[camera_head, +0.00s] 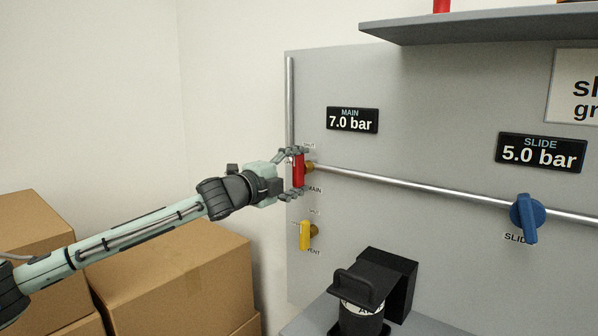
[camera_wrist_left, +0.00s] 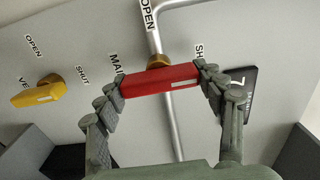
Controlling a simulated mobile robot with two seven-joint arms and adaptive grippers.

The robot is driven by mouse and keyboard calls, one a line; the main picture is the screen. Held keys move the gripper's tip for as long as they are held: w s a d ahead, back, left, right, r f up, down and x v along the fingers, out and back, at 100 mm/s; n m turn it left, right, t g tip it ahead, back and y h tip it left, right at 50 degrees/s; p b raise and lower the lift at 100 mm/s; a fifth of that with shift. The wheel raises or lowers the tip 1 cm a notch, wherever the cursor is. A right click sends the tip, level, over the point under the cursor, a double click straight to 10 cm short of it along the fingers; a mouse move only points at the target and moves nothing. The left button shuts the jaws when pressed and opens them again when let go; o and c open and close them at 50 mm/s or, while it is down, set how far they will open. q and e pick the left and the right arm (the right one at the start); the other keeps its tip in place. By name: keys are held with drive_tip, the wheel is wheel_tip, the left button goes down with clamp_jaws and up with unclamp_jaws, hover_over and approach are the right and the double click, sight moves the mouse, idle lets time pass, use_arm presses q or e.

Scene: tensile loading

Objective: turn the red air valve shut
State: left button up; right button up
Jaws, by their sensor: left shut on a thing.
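The red valve handle (camera_head: 298,170) sits on a brass stem on the grey panel (camera_head: 410,130), left of the MAIN readout. It stands upright in the head view, crosswise to the pipe. In the left wrist view the handle (camera_wrist_left: 160,80) lies across the pipe, its white-marked end beside the SHUT label and its other end by the MAIN label. My left gripper (camera_head: 292,173) is shut on the handle, one finger at each end; the fingertips also show in the left wrist view (camera_wrist_left: 161,84). My right gripper is not in view.
A yellow valve (camera_head: 304,235) is just below the red one. A blue valve (camera_head: 528,217) is farther right on the pipe (camera_head: 420,187). The MAIN readout (camera_head: 352,120) shows 7.0 bar, the SLIDE readout (camera_head: 541,153) 5.0 bar. A black fixture (camera_head: 390,280) stands below; cardboard boxes (camera_head: 185,275) stand left.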

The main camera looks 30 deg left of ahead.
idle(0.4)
use_arm(q)
drive_tip(key=o, duration=1.2)
drive_tip(key=shift+c, duration=0.2)
drive_tip(key=shift+s+a+f, duration=0.1)
drive_tip(key=shift+s+a, duration=0.05)
drive_tip(key=shift+s, duration=0.95)
drive_tip(key=shift+s+a+f, duration=0.1)
drive_tip(key=shift+s, duration=0.95)
approach(295, 174)
drive_tip(key=shift+s+d+r, duration=0.1)
drive_tip(key=shift+s+r, duration=0.15)
drive_tip(key=shift+s, duration=0.2)
drive_tip(key=shift+w, duration=0.15)
